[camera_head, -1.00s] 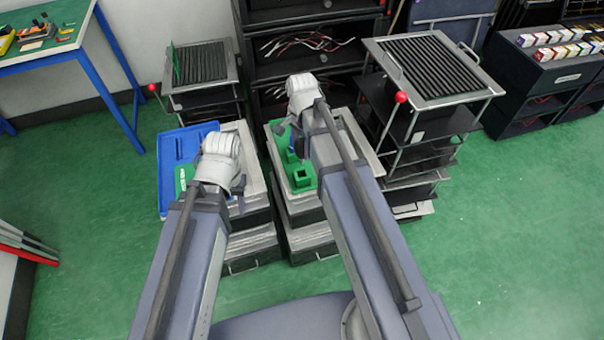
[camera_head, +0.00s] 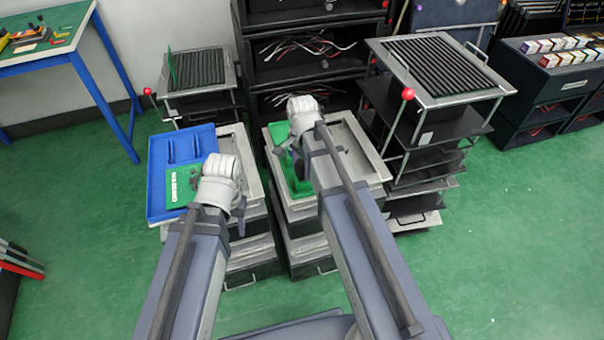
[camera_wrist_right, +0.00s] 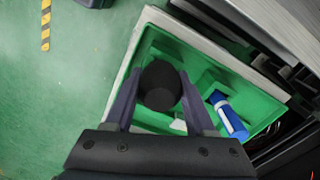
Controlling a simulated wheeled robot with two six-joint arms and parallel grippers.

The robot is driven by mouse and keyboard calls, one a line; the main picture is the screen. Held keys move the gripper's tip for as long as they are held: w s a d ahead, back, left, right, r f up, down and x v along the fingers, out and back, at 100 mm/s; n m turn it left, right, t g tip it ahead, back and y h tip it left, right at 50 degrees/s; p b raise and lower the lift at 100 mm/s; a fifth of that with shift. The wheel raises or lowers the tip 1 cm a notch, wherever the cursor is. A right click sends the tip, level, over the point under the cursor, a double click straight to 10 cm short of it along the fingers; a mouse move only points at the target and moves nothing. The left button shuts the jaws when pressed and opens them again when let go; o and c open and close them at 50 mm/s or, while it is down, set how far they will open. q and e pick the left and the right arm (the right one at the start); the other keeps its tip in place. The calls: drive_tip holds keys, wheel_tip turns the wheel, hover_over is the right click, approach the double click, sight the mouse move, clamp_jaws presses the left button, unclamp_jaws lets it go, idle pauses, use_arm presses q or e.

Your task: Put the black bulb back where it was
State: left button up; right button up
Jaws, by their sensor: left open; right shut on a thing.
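The black bulb (camera_wrist_right: 160,84) is a dark round thing held between the fingers of my right gripper (camera_wrist_right: 160,108) in the right wrist view. It is over the green tray (camera_wrist_right: 152,42), which has moulded compartments; whether it touches the tray I cannot tell. In the head view the green tray (camera_head: 300,189) is mostly covered by my right arm, and the bulb cannot be made out. My left gripper (camera_head: 239,212) is open beside the blue tray, its fingers largely hidden by its wrist.
A blue and white object (camera_wrist_right: 228,114) lies in the green tray, right of the bulb. The blue tray (camera_head: 160,165) with a green board (camera_head: 182,186) lies at the left. Shelf racks with red-knobbed levers (camera_head: 408,93) stand at right and back left. Green floor is open in front.

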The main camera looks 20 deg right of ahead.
drive_tip(key=shift+f, duration=0.15)
drive_tip(key=o, duration=0.4)
drive_tip(key=shift+f, duration=0.1)
drive_tip(key=o, duration=0.4)
drive_tip(key=shift+o, duration=0.2)
